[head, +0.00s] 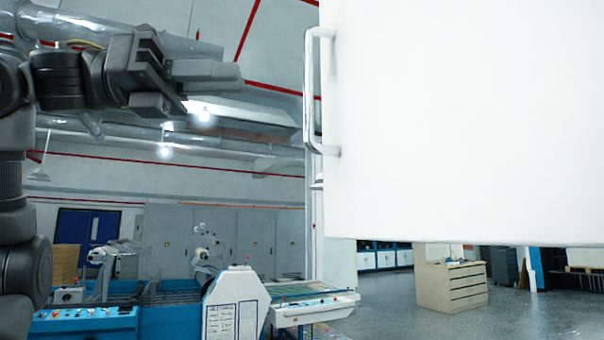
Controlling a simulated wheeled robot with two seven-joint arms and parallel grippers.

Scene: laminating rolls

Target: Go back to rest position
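My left arm comes in from the left, raised high in the head view. Its gripper (210,90) points right, with its two fingers apart and nothing between them. It is left of a large white door-like panel (460,120) and apart from its metal handle (313,90). My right gripper is not in view.
The white panel fills the upper right and hides what is behind it. Below are a blue and white machine (237,303) with a control panel (312,300), a beige drawer cabinet (452,286) and open grey floor (390,305). A blue door (85,230) stands far back.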

